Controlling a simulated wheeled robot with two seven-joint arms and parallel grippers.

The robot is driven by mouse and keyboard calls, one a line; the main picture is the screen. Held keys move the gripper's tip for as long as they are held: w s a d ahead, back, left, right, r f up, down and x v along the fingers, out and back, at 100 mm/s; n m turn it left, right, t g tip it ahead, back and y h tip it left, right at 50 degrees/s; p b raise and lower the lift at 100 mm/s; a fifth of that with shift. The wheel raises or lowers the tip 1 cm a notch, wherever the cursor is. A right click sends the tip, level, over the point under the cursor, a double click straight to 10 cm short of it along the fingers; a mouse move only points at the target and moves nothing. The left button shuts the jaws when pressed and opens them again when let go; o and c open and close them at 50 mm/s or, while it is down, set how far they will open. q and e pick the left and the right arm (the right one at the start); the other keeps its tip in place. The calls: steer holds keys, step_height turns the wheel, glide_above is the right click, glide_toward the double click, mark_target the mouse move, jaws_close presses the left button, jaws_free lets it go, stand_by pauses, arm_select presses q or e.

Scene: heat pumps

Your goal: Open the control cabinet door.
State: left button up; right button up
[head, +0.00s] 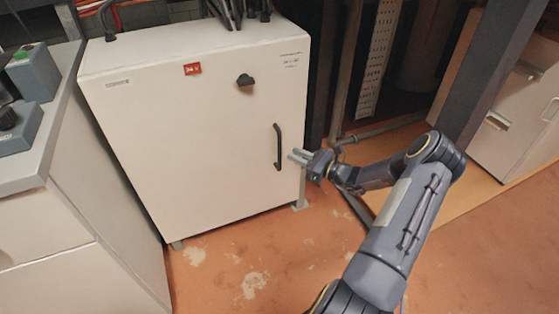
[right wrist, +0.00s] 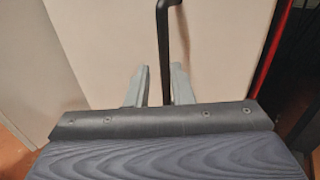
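The control cabinet (head: 190,140) is a cream box standing on short feet, with its door closed. A black vertical bar handle (head: 278,147) sits near the door's right edge, and a black knob (head: 245,80) is higher up. My right gripper (head: 296,156) is just right of the handle, pointing at it. In the right wrist view its two grey fingers (right wrist: 157,85) are apart, with the handle (right wrist: 164,50) running down between them. I cannot tell whether either finger touches it. My left gripper is not in view.
A grey-white console (head: 60,230) with control boxes (head: 32,72) stands at the left. A light cabinet with drawers (head: 515,110) and a dark post (head: 480,75) are at the right. The orange floor (head: 240,260) before the door is clear. Cables (head: 237,12) rise from the cabinet top.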

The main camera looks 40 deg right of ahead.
steer(key=x, duration=0.2)
steer(key=b+x, duration=0.1)
steer(key=x, duration=0.2)
steer(key=b+x, duration=0.1)
steer(key=x, duration=0.1)
steer(key=shift+w+d+f, duration=0.15)
steer(key=shift+w+f, duration=0.1)
steer(key=shift+w, duration=0.15)
jaws_close()
